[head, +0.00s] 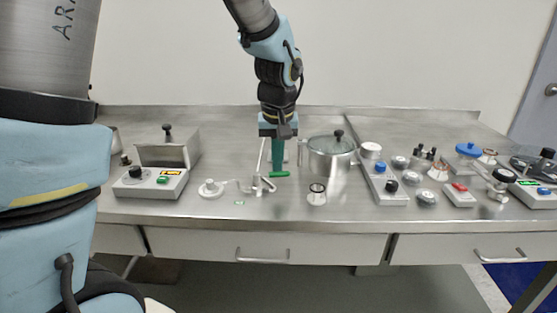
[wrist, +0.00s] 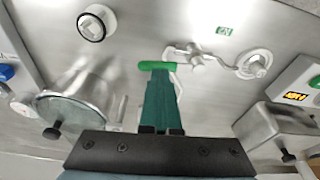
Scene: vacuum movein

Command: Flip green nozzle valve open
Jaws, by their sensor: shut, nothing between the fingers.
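The green nozzle valve handle (head: 279,174) is a small bright green bar beside the tip of my gripper in the head view. In the wrist view the green handle (wrist: 157,65) lies crosswise just past my fingertips. My gripper (head: 278,170) points down with its teal fingers shut and empty, close to the handle; it also shows in the wrist view (wrist: 160,75). I cannot tell whether the fingertips touch the handle. The metal nozzle fitting (head: 262,184) stands left of my gripper, and its pipe is partly hidden behind the fingers.
A glass-lidded pot (head: 331,156) stands close to the right of my gripper. A small round gauge (head: 317,194) sits in front of it. A control box (head: 151,183) and metal bath (head: 168,147) are at the left. Several small fittings and boxes crowd the right side.

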